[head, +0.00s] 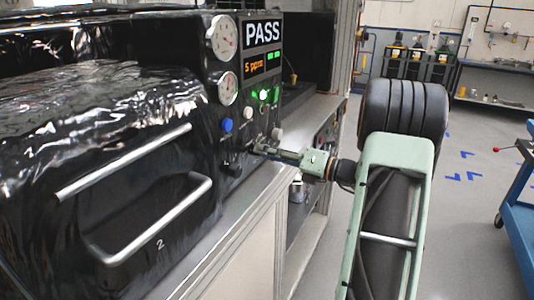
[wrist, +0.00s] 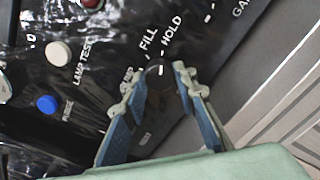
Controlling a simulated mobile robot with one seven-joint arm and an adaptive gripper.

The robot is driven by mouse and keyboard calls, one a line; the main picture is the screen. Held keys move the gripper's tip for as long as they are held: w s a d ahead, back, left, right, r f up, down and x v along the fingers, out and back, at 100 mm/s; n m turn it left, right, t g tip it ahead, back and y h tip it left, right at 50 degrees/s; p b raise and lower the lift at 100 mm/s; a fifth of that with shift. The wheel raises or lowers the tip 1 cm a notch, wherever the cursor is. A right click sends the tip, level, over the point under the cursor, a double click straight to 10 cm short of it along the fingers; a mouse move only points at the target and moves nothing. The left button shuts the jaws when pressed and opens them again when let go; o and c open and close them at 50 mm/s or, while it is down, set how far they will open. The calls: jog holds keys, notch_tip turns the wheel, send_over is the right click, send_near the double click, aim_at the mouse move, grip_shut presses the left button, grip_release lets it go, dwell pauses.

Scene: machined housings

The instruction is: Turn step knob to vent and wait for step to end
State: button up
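The step knob (wrist: 160,75) is a dark round knob on the black panel, seen in the wrist view. Its white pointer mark points up, near the printed words FILL and HOLD; exactly which one cannot be told. A further label to the left of the knob is partly covered by a finger. My gripper (wrist: 158,78) has one finger on each side of the knob, close to it; whether both fingertips press on it cannot be told. In the head view my gripper (head: 262,150) reaches the panel from the right and hides the knob.
A blue button (wrist: 47,104) and a white lamp test button (wrist: 58,53) sit left of the knob. The display (head: 262,31) reads PASS, with 5 ppm (head: 254,65) below. Two gauges, the upper one (head: 222,37), stand beside it. Two silver handles (head: 130,160) jut out at left.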

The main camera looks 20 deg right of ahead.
jog(key=c, duration=0.3)
